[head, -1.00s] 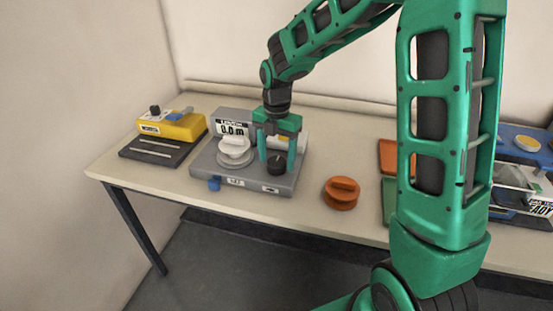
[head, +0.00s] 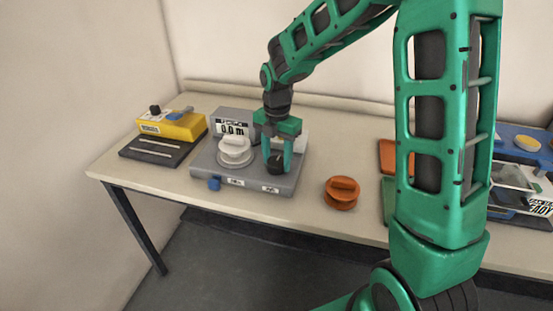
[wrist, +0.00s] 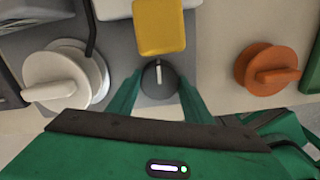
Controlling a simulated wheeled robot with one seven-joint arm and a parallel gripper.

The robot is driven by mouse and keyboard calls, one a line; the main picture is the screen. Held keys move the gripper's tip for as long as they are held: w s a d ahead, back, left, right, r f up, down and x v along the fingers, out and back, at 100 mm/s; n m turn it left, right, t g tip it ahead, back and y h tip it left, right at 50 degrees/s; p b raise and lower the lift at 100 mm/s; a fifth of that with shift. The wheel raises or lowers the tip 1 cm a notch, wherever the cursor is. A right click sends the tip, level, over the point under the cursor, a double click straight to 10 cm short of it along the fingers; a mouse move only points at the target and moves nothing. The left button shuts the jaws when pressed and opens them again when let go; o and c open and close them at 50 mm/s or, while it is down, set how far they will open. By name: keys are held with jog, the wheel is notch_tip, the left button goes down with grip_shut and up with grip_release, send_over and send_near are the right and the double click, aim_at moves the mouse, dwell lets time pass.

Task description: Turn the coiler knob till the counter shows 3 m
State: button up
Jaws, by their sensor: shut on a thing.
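The grey coiler (head: 205,178) stands on the table at left centre. Its counter (head: 233,128) reads 0.0 m. A white spool (head: 235,150) sits on it, also seen at the left of the wrist view (wrist: 62,82). The dark coiler knob (head: 276,163) is at the coiler's right front; in the wrist view its top shows a white line (wrist: 158,76) pointing roughly up the picture. My gripper (head: 277,158) points down with its fingers on both sides of the knob, shut on it. The fingers partly hide the knob in the head view.
An orange spool (head: 341,192) stands on the table right of the coiler. A yellow device (head: 172,126) on a dark base is at the left. A blue machine (head: 520,140) is at the far right, partly behind my arm. A blue button (head: 214,184) is on the coiler's front.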

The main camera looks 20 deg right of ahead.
jog(key=m, duration=0.6)
jog(key=shift+m, duration=0.3)
jog(key=m, duration=0.3)
jog(key=shift+m, duration=0.4)
jog(key=m, duration=0.3)
jog(key=shift+m, duration=0.3)
jog(key=m, duration=0.3)
jog(key=shift+s, duration=0.1)
jog(key=m, duration=1)
jog(key=shift+m, duration=0.4)
